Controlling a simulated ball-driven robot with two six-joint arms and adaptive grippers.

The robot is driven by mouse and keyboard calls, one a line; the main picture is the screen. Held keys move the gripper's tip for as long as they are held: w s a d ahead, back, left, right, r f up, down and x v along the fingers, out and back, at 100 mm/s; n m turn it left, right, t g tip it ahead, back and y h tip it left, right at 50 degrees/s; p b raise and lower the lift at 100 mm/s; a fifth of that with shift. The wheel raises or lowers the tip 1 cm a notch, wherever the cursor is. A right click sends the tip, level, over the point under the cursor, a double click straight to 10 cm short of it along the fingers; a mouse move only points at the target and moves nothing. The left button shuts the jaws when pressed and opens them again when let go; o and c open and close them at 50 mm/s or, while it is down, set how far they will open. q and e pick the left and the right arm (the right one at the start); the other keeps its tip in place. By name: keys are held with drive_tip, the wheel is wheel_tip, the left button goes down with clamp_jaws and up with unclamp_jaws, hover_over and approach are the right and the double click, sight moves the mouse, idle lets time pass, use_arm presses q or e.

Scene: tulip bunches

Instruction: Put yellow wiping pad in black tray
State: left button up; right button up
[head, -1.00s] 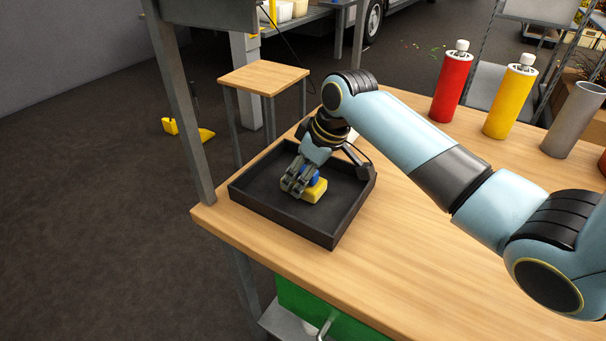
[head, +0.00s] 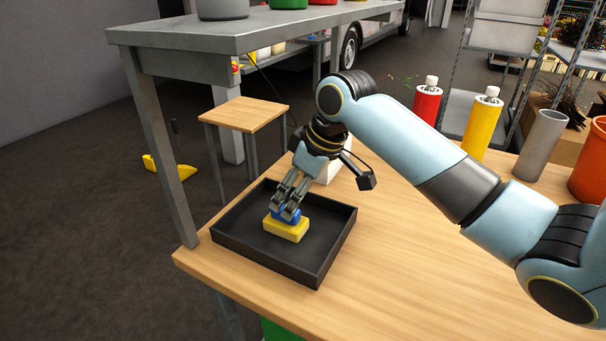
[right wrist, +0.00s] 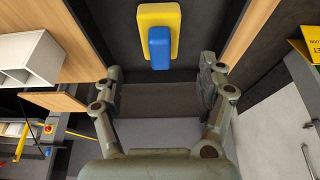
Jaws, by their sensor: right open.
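The yellow wiping pad (head: 287,230) has a blue handle (head: 288,215) on top. It lies inside the black tray (head: 325,255), on the tray floor. In the right wrist view the pad (right wrist: 173,20) and its blue handle are at the top, beyond the fingertips. My right gripper (head: 287,207) is just above the pad in the head view. In the right wrist view its fingers (right wrist: 160,85) are spread apart with nothing between them. My left gripper is in neither view.
The black tray rests near the left corner of the wooden table (head: 400,262). Red (head: 427,103) and yellow (head: 481,125) bottles and a grey cylinder (head: 541,145) stand at the back right. A grey shelf (head: 250,32) stands at the upper left. The table front is clear.

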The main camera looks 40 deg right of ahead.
drive_tip(key=v, duration=0.4)
drive_tip(key=shift+s+r, duration=0.15)
drive_tip(key=shift+r, duration=0.1)
idle(0.3)
